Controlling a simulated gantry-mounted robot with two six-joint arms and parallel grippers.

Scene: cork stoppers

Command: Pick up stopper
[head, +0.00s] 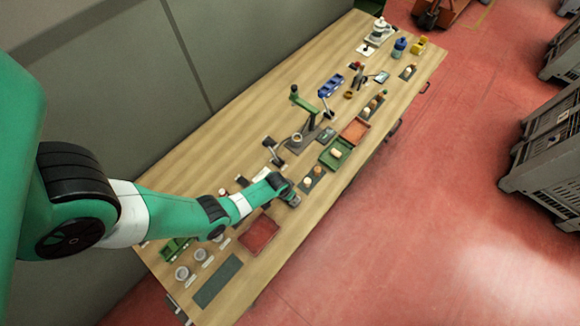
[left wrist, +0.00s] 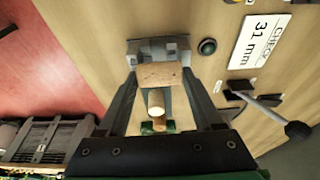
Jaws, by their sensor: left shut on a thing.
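My left gripper (head: 291,198) reaches over the middle front of the workbench in the head view. In the left wrist view the gripper (left wrist: 160,80) is shut on a tan cork stopper (left wrist: 160,73), which spans the gap between the fingertips. A smaller pale round piece (left wrist: 157,101) shows between the fingers nearer the camera; I cannot tell how it joins the stopper. The held stopper is hidden by the gripper in the head view. Another pale stopper (head: 335,153) is in the green tray (head: 327,161). My right gripper is not in view.
A grey block (left wrist: 165,48) lies just beyond the held stopper. A "CHECK 31 mm" label (left wrist: 260,40) and a lever with a black knob (left wrist: 297,130) are on its right. A green-armed stand (head: 305,115) rises behind.

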